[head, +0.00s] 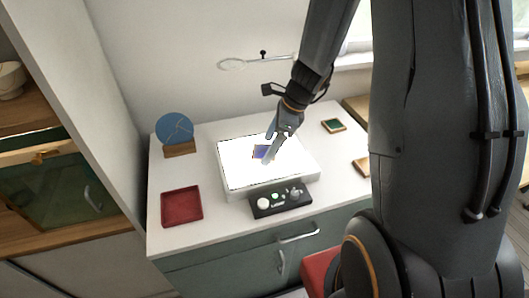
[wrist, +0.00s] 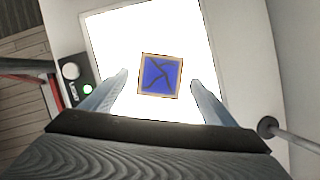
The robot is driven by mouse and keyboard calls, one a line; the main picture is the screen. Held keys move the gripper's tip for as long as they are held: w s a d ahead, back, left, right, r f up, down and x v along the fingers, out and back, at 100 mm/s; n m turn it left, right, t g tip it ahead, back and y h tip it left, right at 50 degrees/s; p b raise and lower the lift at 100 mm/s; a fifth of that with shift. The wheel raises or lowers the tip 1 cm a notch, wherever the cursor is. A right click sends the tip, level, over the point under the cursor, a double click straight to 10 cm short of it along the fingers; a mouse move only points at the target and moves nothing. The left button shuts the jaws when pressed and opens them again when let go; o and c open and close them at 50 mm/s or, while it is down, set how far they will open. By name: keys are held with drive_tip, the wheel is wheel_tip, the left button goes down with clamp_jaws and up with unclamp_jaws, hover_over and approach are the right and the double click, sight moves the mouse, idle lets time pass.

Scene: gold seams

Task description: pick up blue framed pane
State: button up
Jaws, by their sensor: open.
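The blue framed pane (wrist: 160,75) is a small blue square with dark branching seams and a thin light-brown frame. It lies on a bright white lit panel (wrist: 118,35), and in the head view the pane (head: 260,152) is partly covered by my gripper. My gripper (wrist: 159,82) is open, with its two fingers left and right of the pane in the wrist view and a gap on each side. In the head view my gripper (head: 268,160) points down over the panel (head: 240,178). I cannot tell its exact height above the pane.
A black control box (head: 280,203) with knobs sits at the panel's front edge. A red tray (head: 181,206) is at left, a blue disc (head: 174,129) on a wooden stand at back left. A green framed pane (head: 333,126) lies at right. A ring on an arm (head: 233,64) extends from the wall.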

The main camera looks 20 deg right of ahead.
drive_tip(key=shift+w+a+f, duration=0.1)
drive_tip(key=shift+a+f, duration=0.1)
drive_tip(key=shift+f, duration=0.35)
drive_tip(key=c, duration=1.3)
